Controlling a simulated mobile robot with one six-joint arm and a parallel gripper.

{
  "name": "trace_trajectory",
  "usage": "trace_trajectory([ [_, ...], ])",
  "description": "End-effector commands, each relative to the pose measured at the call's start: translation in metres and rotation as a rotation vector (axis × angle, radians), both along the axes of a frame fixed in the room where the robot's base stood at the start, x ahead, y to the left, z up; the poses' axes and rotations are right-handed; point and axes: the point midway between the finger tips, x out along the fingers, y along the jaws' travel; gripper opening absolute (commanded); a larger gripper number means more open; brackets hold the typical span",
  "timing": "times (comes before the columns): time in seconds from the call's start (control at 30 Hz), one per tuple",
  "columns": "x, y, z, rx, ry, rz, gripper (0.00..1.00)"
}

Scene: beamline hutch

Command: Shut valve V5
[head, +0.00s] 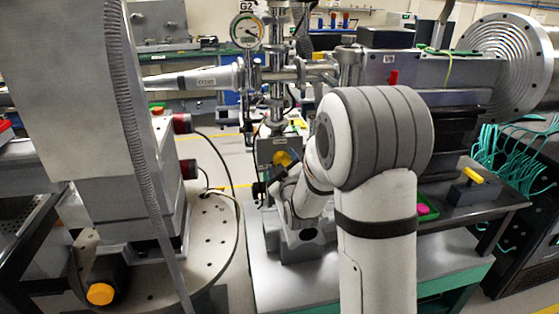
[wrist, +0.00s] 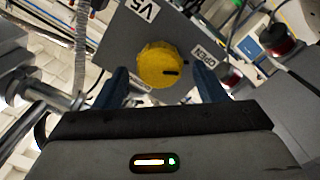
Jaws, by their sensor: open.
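The V5 valve is a grey panel (wrist: 117,40) with a round yellow knob (wrist: 157,62), labelled V5 and OPEN in the wrist view. A short black mark on the knob points right, roughly toward the OPEN side. In the head view the knob (head: 282,158) shows small on a grey box, partly behind my arm. My gripper (wrist: 160,78) is open, its two blue fingers on either side of the knob's near edge. I cannot tell whether they touch it. In the head view my gripper is largely hidden by my wrist.
A gauge (head: 246,30) marked G2 and steel piping stand above the valve. Teal cables (head: 500,150) hang far right. A round perforated table (head: 215,235) is at left.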

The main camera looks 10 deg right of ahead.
Motion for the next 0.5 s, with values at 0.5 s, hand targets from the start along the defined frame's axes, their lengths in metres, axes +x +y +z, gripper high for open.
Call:
trace_trajectory([
  [0.5,0.020,-0.001,0.000,0.001,0.001,-0.001,0.62],
])
